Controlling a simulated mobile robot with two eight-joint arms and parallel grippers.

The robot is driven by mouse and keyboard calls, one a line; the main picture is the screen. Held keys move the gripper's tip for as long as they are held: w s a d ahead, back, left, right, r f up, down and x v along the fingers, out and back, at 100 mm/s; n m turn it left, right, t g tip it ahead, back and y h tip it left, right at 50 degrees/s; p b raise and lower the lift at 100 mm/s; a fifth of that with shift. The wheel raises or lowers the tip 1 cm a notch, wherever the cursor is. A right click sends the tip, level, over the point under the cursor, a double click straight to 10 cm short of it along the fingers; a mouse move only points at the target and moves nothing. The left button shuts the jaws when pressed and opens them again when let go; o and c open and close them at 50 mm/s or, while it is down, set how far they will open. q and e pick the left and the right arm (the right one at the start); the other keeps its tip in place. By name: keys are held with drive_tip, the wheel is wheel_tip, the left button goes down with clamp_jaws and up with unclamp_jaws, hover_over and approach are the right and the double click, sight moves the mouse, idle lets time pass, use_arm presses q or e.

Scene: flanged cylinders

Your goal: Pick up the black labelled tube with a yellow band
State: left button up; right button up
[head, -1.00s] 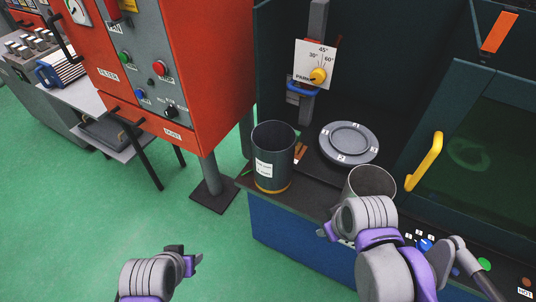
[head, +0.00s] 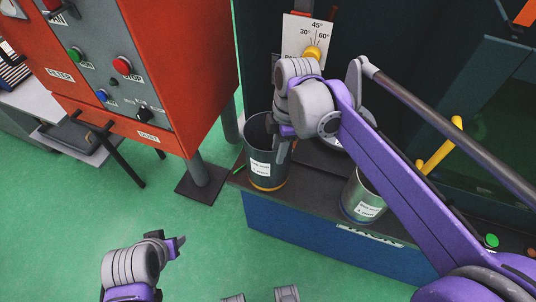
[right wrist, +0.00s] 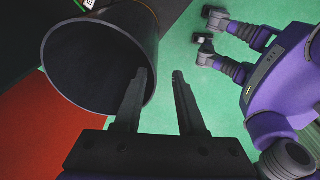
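The black labelled tube with a yellow band (head: 264,172) stands upright at the left end of the dark ledge, its white label facing front. My right gripper (head: 285,146) is at the tube's right rim. In the right wrist view, my right gripper's fingers (right wrist: 160,76) are apart. The left finger overlaps the open mouth of the black tube (right wrist: 95,60), and the right finger is outside it. The tube's wall passes between them; contact cannot be told. My left gripper (head: 172,245) is low over the green floor, away from the tube; its opening is unclear.
A grey metal labelled tube (head: 362,203) stands on the ledge to the right, partly behind my right arm. An orange-red cabinet (head: 190,70) stands to the left. A yellow handle (head: 437,152) is on the machine door. Green floor (head: 200,245) is clear in front.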

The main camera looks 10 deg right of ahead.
drive_tip(key=f, duration=0.1)
drive_tip(key=a+f, duration=0.1)
drive_tip(key=f, duration=0.3)
drive_tip(key=shift+w+a+f, duration=0.1)
drive_tip(key=shift+w+a, duration=0.05)
drive_tip(key=shift+w, duration=0.1)
clamp_jaws()
idle(1.2)
